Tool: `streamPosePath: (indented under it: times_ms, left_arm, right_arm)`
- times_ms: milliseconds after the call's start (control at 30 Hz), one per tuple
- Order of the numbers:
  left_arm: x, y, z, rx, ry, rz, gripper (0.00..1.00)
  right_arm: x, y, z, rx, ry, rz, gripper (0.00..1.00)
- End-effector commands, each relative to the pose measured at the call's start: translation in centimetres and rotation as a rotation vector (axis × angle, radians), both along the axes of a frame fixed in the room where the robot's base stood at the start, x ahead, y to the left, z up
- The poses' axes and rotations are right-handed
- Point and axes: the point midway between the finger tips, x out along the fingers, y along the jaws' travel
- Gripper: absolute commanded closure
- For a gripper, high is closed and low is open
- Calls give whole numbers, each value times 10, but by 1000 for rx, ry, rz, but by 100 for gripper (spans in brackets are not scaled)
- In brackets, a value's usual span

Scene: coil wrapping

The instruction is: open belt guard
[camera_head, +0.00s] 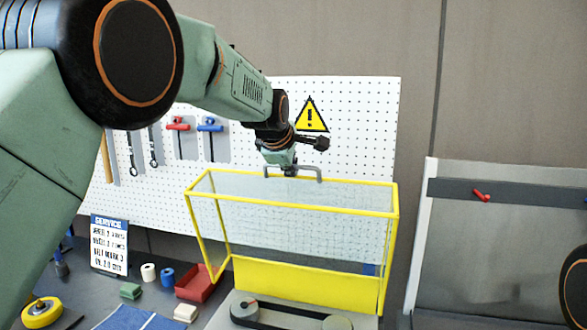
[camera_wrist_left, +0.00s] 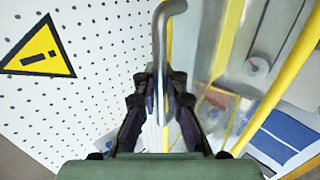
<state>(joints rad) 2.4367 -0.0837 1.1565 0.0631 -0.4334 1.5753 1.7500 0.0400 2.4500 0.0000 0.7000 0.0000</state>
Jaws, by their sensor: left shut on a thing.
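The belt guard (camera_head: 300,203) is a yellow frame with clear mesh sides. It stands over the workbench in the middle of the head view, and a solid yellow panel shows low on it. A grey bar handle (camera_head: 319,174) is at its upper far edge. My left gripper (camera_head: 289,169) reaches down to this handle and is shut on it. In the left wrist view the handle (camera_wrist_left: 160,40) runs between the fingers (camera_wrist_left: 162,88). The belt drive (camera_head: 285,317), a dark belt around pulleys, shows below the yellow panel. My right gripper is out of view.
A white pegboard (camera_head: 365,130) with hanging tools and a yellow warning sign (camera_head: 311,116) is close behind the guard. A service sign (camera_head: 109,245), a red bin (camera_head: 199,284), tape rolls and a blue cloth (camera_head: 138,318) lie on the bench at left. A panel stands at right.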

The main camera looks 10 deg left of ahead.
Motion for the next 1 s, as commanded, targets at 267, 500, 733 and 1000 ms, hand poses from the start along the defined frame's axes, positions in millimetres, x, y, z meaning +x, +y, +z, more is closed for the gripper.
streamPosePath:
  times_ms: [267, 500, 733, 1000]
  left_arm:
    - [2, -1, 4, 0, -9, 0, 81]
    - [1, -3, 4, 1, -4, -1, 81]
    - [-21, -2, 25, 1, -7, -1, 81]
    - [-61, 0, 58, 0, -9, 0, 81]
  right_arm:
    - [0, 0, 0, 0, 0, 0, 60]
    - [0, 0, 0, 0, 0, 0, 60]
    - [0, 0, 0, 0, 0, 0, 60]
    - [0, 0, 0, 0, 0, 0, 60]
